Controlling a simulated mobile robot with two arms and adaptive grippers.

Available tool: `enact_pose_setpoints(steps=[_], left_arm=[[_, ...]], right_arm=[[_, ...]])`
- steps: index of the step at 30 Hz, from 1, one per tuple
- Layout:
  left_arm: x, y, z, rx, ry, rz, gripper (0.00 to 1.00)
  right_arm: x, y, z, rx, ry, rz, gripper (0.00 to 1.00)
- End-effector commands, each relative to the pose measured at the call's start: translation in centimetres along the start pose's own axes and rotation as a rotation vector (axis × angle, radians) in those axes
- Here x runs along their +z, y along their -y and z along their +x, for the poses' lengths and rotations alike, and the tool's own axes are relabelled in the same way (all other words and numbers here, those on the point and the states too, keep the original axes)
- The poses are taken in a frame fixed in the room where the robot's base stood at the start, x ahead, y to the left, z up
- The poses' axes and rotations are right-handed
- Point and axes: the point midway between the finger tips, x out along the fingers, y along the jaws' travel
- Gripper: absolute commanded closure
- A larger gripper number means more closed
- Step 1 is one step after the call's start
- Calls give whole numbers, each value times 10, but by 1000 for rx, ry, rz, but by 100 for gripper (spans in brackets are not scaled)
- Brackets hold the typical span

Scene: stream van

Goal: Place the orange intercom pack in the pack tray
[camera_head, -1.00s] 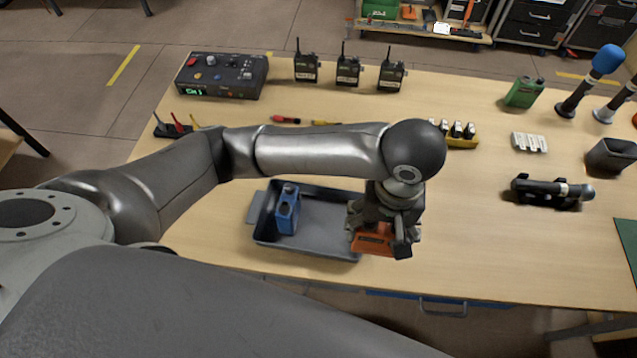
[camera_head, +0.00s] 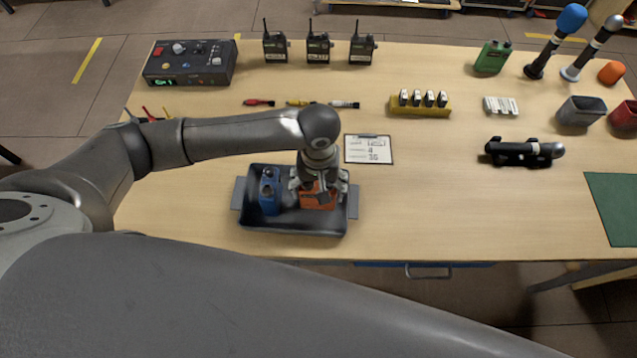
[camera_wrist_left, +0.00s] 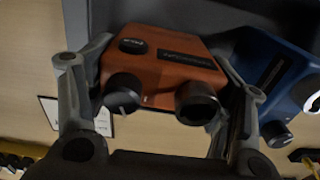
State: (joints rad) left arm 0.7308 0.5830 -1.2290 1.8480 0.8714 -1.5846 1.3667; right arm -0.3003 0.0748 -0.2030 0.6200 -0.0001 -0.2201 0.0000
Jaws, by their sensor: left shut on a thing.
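The orange intercom pack (camera_head: 317,197) is held in my left gripper (camera_head: 319,186), whose fingers are closed on its two sides. It also shows between the fingers in the left wrist view (camera_wrist_left: 165,68). The gripper and pack are over the right half of the dark pack tray (camera_head: 290,225). I cannot tell whether the pack touches the tray floor. A blue intercom pack (camera_head: 268,192) stands in the left half of the tray; it also shows in the left wrist view (camera_wrist_left: 275,80). My right gripper is not in view.
A clipboard sheet (camera_head: 369,149) lies just behind the tray. A yellow charger block (camera_head: 420,106), small radios (camera_head: 318,47) and a control box (camera_head: 190,64) stand farther back. A green pack (camera_head: 493,57) is at the back right.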

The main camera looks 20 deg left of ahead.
Motion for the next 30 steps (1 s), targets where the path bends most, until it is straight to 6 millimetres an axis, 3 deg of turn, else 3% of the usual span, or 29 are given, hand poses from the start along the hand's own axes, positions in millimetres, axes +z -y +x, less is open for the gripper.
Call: enact_pose_setpoints(steps=[11, 12, 16, 30], left_arm=[[0, 0, 4, 0, 1, 0, 56], [0, 0, 5, 0, 0, 0, 21], [0, 0, 5, 0, 0, 0, 5], [0, -1, -2, 2, -2, 1, 4]], right_arm=[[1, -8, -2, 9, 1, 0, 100], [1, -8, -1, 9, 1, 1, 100], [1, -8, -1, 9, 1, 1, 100], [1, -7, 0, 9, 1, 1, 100]])
